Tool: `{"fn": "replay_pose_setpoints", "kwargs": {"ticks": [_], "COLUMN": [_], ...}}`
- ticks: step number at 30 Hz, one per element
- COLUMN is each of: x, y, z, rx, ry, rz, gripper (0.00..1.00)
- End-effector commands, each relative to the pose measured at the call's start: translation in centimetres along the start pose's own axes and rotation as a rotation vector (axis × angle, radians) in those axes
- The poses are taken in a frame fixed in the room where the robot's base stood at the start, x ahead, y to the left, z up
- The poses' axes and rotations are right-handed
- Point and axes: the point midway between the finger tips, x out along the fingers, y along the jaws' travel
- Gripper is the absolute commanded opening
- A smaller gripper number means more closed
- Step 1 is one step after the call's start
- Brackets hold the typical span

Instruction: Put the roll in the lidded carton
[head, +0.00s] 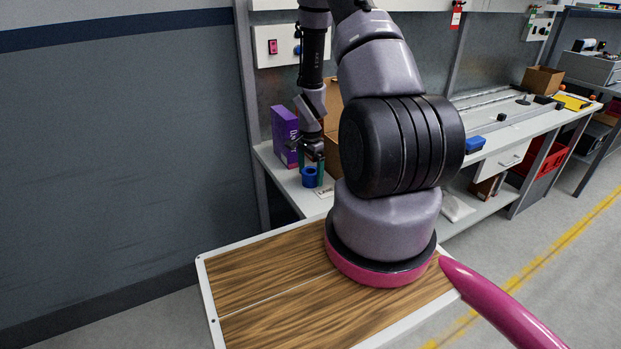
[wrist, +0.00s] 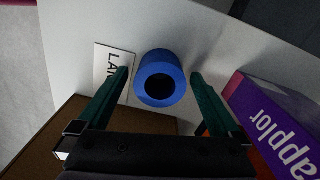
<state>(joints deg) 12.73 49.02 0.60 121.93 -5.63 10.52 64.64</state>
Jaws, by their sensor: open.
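The blue roll (head: 309,178) stands upright on the white bench, its dark hole facing up in the wrist view (wrist: 145,92). My gripper (head: 311,168) is open and pointed down over the roll. In the wrist view my gripper (wrist: 159,75) has one green finger on each side of the roll, with gaps showing. A brown carton (head: 333,105) stands behind on the bench, mostly hidden by my arm. A brown surface, likely this carton, shows low in the wrist view (wrist: 42,138). I cannot tell how its lid stands.
A purple box (head: 284,136) stands left of my gripper; its printed side shows in the wrist view (wrist: 275,120). A white printed card (wrist: 112,62) lies beside the roll. A blue item (head: 475,144) lies farther right on the bench (head: 520,128). A grey wall closes the left.

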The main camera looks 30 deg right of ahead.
Motion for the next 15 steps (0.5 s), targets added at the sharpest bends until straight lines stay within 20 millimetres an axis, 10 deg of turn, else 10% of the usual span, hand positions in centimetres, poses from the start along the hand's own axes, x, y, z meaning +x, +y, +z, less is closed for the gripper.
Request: {"fn": "replay_pose_setpoints", "kwargs": {"ticks": [9,15], "x": [0.64,0.62], "y": [-0.04,-0.04], "z": [0.01,0.01], "rx": [0.001,0.000], "ry": [0.000,0.000], "rz": [-0.001,-0.001], "gripper": [1.00,0.23]}}
